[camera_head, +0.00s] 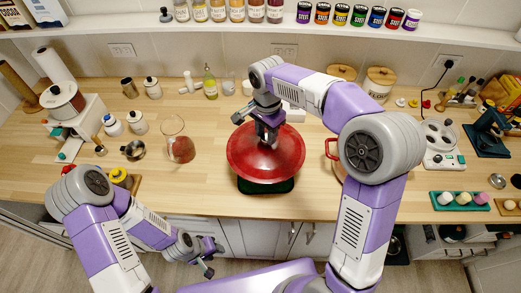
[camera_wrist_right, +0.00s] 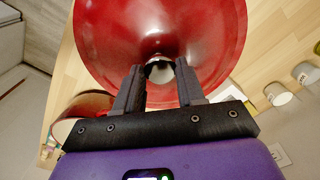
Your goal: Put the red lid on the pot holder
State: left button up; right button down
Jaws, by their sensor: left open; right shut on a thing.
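The red lid (camera_head: 262,165) is a wide round dome over the wooden counter, and it fills the top of the right wrist view (camera_wrist_right: 110,45). My right gripper (camera_head: 268,141) is shut on the lid's knob, and its fingers (camera_wrist_right: 160,75) show on both sides of the pale knob. The dark green pot holder (camera_head: 265,187) lies under the lid with only its front edge showing. I cannot tell whether the lid touches it. My left gripper (camera_head: 207,260) is open and empty, low in front of the counter.
A red pot (camera_head: 331,150) stands just right of the lid, partly hidden by my right arm; its rim also shows in the right wrist view (camera_wrist_right: 68,131). A glass jug (camera_head: 178,145) and a small metal pot (camera_head: 133,150) stand left. Front counter between them is clear.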

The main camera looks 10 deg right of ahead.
aim_at(266, 136)
jog(key=shift+w+f, duration=0.1)
jog(key=shift+w, duration=0.2)
notch_tip(266, 136, down, 4)
jog(key=shift+s+f+b, duration=0.1)
jog(key=shift+b, duration=0.35)
jog(key=shift+f+b, duration=0.35)
jog(key=shift+f, duration=2.35)
jog(key=shift+f, duration=0.1)
jog(key=c, duration=0.7)
grip_release()
jog(key=shift+f, duration=0.1)
